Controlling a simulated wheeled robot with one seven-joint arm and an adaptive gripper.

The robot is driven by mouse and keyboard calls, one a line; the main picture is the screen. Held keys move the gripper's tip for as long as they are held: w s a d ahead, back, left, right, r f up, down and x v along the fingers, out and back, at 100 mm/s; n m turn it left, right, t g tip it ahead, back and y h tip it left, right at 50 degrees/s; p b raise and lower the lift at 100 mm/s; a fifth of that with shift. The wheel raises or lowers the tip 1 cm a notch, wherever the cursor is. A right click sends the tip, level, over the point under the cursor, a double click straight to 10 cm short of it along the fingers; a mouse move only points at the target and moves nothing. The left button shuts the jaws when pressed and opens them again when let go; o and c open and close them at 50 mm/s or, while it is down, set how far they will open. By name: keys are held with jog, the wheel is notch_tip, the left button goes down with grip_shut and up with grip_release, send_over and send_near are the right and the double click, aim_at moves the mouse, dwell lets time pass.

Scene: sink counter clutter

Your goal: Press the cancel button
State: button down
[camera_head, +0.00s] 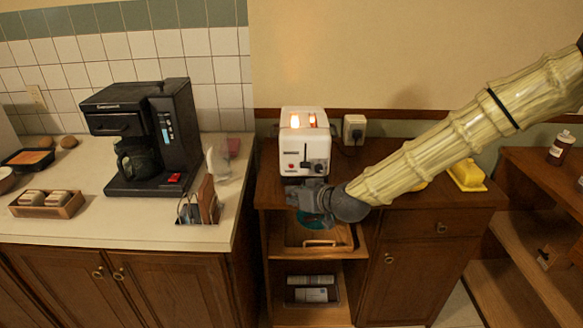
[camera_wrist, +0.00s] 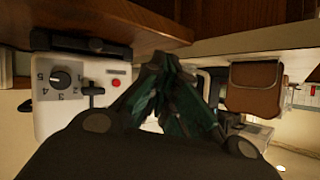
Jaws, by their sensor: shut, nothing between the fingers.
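The white toaster (camera_head: 302,140) stands on the brown wooden cabinet, its slots glowing orange. Its front has a small red button (camera_head: 290,166), a black lever (camera_head: 304,160) and a dark dial (camera_head: 319,168). The wrist view is turned over and shows the toaster front (camera_wrist: 45,112), with the red button (camera_wrist: 116,83) left of my fingers and the numbered dial (camera_wrist: 60,78) farther left. My gripper (camera_head: 306,196) is low in front of the toaster. My dark green fingers (camera_wrist: 172,90) are shut and empty, beside the button in that picture. I cannot tell whether they touch the toaster.
A black coffee maker (camera_head: 148,140) and a brown holder (camera_head: 208,197) stand on the left counter. A wall outlet with a plug (camera_head: 354,129) is behind the toaster. A yellow butter dish (camera_head: 467,175) sits at the right. Open shelves (camera_head: 310,312) lie below my gripper.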

jog(key=shift+w+b, duration=0.35)
jog(key=shift+w, duration=4.05)
jog(key=shift+w, duration=0.2)
jog(key=shift+w, duration=0.2)
jog(key=shift+w, duration=0.3)
jog(key=shift+s, duration=0.7)
jog(key=shift+s, duration=2.55)
